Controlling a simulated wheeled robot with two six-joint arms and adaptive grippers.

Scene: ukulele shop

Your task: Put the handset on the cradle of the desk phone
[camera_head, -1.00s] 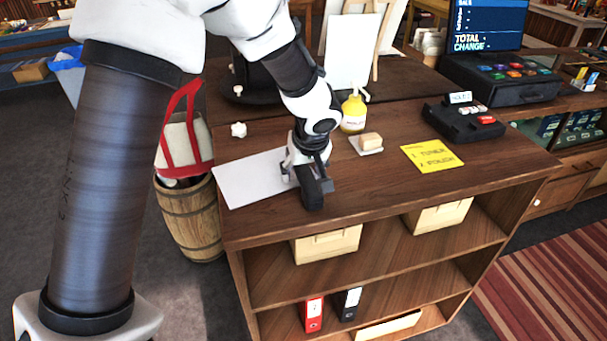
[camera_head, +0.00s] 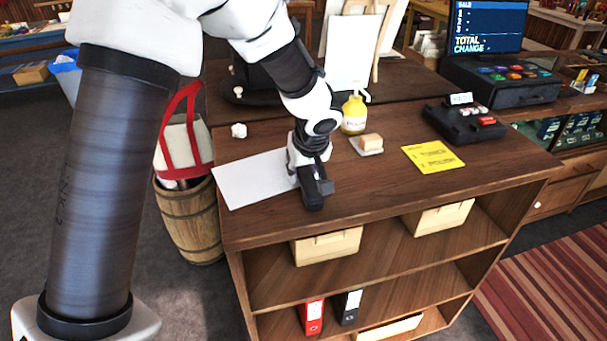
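The black desk phone (camera_head: 466,121) stands at the right of the wooden counter, with a small tilted display, light keys and a red key. No handset shows on it. My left gripper (camera_head: 314,190) is low over the counter, beside the right edge of a white sheet and well left of the phone. A dark, blocky shape shows at its tip; it may be the handset, but I cannot separate it clearly from the black fingers. Whether the fingers are shut is hidden. My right gripper is out of view.
The white sheet (camera_head: 252,178) is at the left. A cash register (camera_head: 501,80) stands behind the phone.

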